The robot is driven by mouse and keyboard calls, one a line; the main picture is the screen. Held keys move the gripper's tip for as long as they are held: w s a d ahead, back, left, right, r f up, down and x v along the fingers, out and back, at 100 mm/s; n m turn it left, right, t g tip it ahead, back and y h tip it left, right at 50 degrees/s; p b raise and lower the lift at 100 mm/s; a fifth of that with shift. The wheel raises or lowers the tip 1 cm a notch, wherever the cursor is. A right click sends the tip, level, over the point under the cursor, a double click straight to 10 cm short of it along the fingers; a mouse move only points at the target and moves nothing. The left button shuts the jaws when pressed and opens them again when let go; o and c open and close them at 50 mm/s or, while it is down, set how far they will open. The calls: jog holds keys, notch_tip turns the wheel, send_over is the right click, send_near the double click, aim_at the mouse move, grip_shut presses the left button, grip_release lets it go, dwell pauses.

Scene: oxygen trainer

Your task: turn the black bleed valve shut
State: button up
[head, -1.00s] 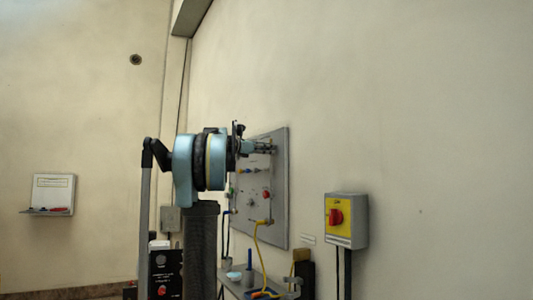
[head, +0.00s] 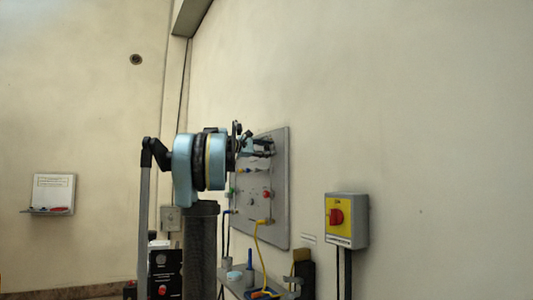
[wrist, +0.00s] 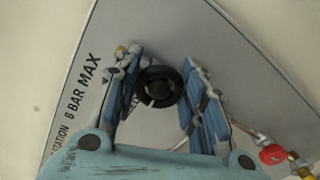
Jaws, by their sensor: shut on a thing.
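The black bleed valve (wrist: 160,86) is a round black knob on the grey panel (wrist: 155,45), seen face-on in the wrist view. My gripper (wrist: 162,76) is shut on it, with one blue-padded finger on each side of the knob. In the head view my gripper (head: 262,146) is at the upper part of the panel (head: 280,215). The knob is hidden there behind the fingers. The wrist view looks at the panel from a tilted angle.
A red knob (wrist: 273,154) with brass fittings sits at the lower right in the wrist view. Below the panel, a yellow hose (head: 256,240) hangs over a small shelf (head: 232,286). A yellow switch box (head: 346,220) is on the wall to the right.

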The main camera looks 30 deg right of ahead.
jog(key=m, duration=0.5)
jog(key=shift+s+f+m, duration=0.15)
jog(key=shift+f+m, duration=0.1)
jog(key=shift+m, duration=0.15)
jog(key=m, duration=0.8)
jog(key=shift+f+m, duration=0.1)
jog(key=shift+m, duration=0.3)
jog(key=shift+w+m, duration=0.15)
jog(key=shift+m, duration=1)
jog(key=shift+w+m, duration=0.1)
jog(key=shift+m, duration=1.05)
jog(key=o, duration=1.1)
